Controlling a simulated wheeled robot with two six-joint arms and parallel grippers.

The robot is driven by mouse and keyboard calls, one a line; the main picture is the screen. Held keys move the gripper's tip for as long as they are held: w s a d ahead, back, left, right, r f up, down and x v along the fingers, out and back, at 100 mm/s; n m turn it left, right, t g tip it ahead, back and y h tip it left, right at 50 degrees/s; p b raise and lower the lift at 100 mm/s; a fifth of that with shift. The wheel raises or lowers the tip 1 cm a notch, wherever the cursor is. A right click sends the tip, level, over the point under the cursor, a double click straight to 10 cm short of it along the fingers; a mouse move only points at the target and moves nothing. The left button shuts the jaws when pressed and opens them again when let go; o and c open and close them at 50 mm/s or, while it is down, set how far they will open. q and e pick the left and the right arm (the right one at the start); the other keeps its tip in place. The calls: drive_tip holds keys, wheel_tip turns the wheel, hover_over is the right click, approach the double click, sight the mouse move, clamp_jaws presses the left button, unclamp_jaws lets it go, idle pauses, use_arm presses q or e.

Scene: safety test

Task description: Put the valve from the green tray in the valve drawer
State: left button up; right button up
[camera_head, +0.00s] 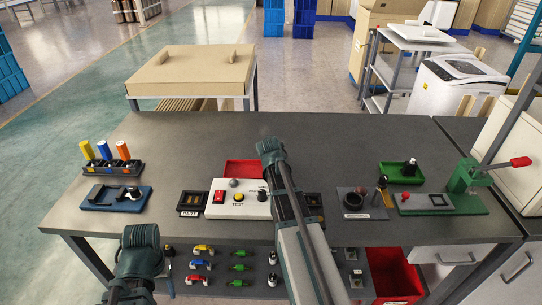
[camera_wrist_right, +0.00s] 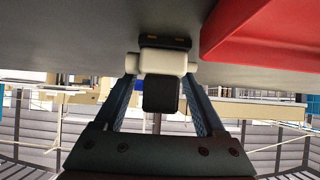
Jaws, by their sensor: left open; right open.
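The green tray (camera_head: 388,178) is at the right of the table, with a small dark-topped valve (camera_head: 410,167) in it. In the right wrist view, a white valve-like piece (camera_wrist_right: 165,62) with a black end is between the fingers of my right gripper (camera_wrist_right: 160,82), which is open. I cannot tell whether they touch. In the head view my right wrist hides that gripper. My left gripper (camera_head: 165,280) is open, low at the table's front edge and mostly hidden by its wrist. Drawer fronts (camera_head: 455,258) show at the lower right; I cannot tell which is the valve drawer.
A red tray (camera_head: 238,168) lies behind a white test panel (camera_head: 225,208); it also shows in the right wrist view (camera_wrist_right: 260,35). Several valves lie on the shelf below, near a red bin (camera_head: 390,270).

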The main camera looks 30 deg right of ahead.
clamp_jaws()
drive_tip(key=shift+r, duration=0.15)
idle(0.4)
wheel_tip(320, 180, up, 10)
drive_tip(key=p, duration=1)
